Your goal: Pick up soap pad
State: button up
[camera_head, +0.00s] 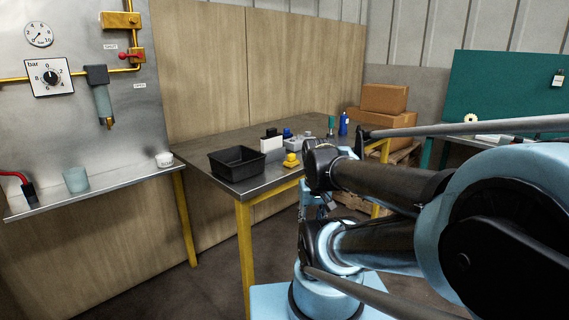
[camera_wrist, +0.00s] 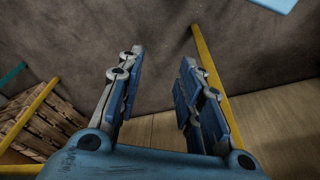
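No object is clearly recognisable as the soap pad. Small items stand on the metal table (camera_head: 232,184) in the head view, among them a yellow piece (camera_head: 291,160) near the front edge and a white block (camera_head: 270,144) behind it; I cannot tell whether either is the pad. My gripper (camera_wrist: 162,57) has its two blue-padded fingers spread apart, with nothing between them. The wrist view shows floor and wall beyond the fingers, and no pad. In the head view my gripper is mostly hidden by my arm, beside the table's front side.
A black bin (camera_head: 237,163) sits at the table's left end. A blue bottle (camera_head: 343,124) stands farther back. Cardboard boxes (camera_head: 384,98) are stacked behind. A yellow table leg (camera_head: 244,258) is at the front. A wall shelf (camera_head: 115,180) is at left. The floor between is clear.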

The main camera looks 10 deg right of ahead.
jog(key=shift+o, duration=0.3)
jog(key=o, duration=0.5)
jog(key=shift+s+r, duration=0.25)
jog(key=o, duration=0.4)
jog(key=w+r+n, duration=0.1)
jog(key=w+r, duration=0.3)
jog(key=r, duration=0.3)
jog(key=shift+w+a, duration=0.25)
jog(key=shift+w, duration=0.15)
notch_tip(320, 180, up, 18)
jog(key=n+g, duration=0.2)
jog(key=n, duration=0.5)
send_over(292, 154)
jog(key=f, duration=1.7)
jog(key=shift+w+f, duration=0.1)
jog(key=shift+w, duration=0.1)
